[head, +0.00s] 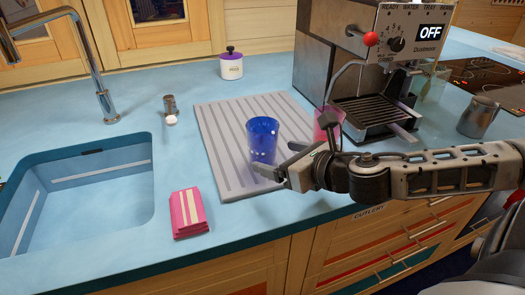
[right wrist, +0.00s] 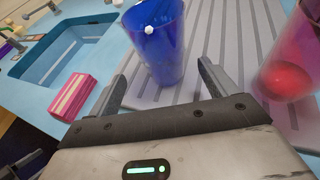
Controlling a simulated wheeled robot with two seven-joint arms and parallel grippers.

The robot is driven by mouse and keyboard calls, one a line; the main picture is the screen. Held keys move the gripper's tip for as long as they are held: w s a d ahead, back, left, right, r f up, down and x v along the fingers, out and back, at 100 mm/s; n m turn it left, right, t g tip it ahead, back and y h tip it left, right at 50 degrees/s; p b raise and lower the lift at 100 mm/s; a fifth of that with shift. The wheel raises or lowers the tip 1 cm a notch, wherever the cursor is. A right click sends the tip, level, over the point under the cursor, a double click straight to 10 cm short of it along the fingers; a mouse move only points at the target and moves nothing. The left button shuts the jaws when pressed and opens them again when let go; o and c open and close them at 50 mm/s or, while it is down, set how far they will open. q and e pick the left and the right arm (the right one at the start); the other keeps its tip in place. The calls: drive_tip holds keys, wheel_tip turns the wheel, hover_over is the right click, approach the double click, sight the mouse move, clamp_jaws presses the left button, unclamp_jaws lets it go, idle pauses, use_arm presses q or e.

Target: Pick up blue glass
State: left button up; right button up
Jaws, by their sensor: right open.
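The blue glass (head: 262,140) stands upright on a grey striped mat (head: 219,145) on the blue counter. My right gripper (head: 271,168) is low at the near side of the glass, with its arm coming in from the right. In the right wrist view the blue glass (right wrist: 157,45) stands just ahead of the open fingers of my right gripper (right wrist: 160,88), roughly centred in the gap. Whether the fingers reach around it is hard to tell. The jaws hold nothing.
A pink glass (head: 327,124) stands close right of the blue one, partly behind my right arm; a red ball shape shows through it in the wrist view. A coffee machine (head: 372,70) is behind. Pink striped packet (head: 188,212) and sink (head: 80,190) are left.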

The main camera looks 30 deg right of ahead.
sight(273, 151)
drive_tip(key=shift+w+f+b, duration=0.1)
drive_tip(key=shift+w+b, duration=0.2)
drive_tip(key=shift+w, duration=1.05)
drive_tip(key=shift+x, duration=0.8)
drive_tip(key=shift+w+f, duration=0.25)
drive_tip(key=shift+w, duration=0.15)
drive_tip(key=c, duration=1.1)
drive_tip(key=shift+r, duration=0.1)
drive_tip(key=shift+c, duration=0.2)
